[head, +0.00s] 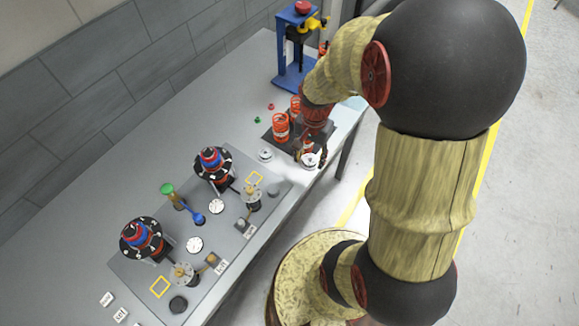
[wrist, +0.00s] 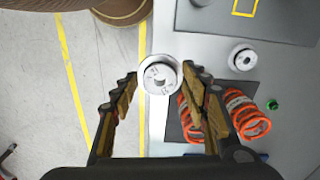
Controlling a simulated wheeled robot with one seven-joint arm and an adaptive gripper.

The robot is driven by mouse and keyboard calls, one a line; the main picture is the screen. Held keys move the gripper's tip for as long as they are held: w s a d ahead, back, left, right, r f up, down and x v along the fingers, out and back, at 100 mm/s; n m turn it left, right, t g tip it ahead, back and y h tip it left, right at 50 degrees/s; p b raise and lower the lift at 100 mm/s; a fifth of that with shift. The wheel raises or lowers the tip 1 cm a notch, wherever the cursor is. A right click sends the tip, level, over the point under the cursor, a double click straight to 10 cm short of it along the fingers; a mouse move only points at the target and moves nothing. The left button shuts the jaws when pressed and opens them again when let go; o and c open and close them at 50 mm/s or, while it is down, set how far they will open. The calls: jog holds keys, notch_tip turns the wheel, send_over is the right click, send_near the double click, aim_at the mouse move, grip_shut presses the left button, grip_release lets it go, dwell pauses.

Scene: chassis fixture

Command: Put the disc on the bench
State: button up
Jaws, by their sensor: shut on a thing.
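The silver disc (wrist: 160,77), a flat ring with small dark markings and a hole in its middle, is between my gripper's fingertips (wrist: 160,78) in the wrist view. My gripper is shut on it. In the head view the held disc (head: 309,160) shows below my gripper (head: 311,152), by the front edge of the grey bench (head: 245,95). In the wrist view it overlaps the bench's edge, with floor on its left side. I cannot tell its height above the bench. A second similar disc (head: 265,155) lies on the bench; it also shows in the wrist view (wrist: 242,57).
Orange coil springs (head: 281,128) stand on a dark mat right beside my gripper. A blue press (head: 292,50) stands behind. A grey fixture plate (head: 225,240) with brake assemblies is to the left. Small green (head: 257,119) and red parts lie on the bench.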

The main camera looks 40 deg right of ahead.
jog(key=b, duration=0.1)
send_over(290, 170)
jog(key=f, duration=0.6)
jog(key=shift+s+f, duration=0.1)
jog(key=shift+s, duration=0.1)
jog(key=shift+w+f+b, duration=0.2)
jog(key=shift+f+b, duration=0.5)
jog(key=shift+f, duration=1.05)
jog(key=shift+f, duration=0.2)
jog(key=o, duration=1.2)
jog(key=shift+r, duration=0.2)
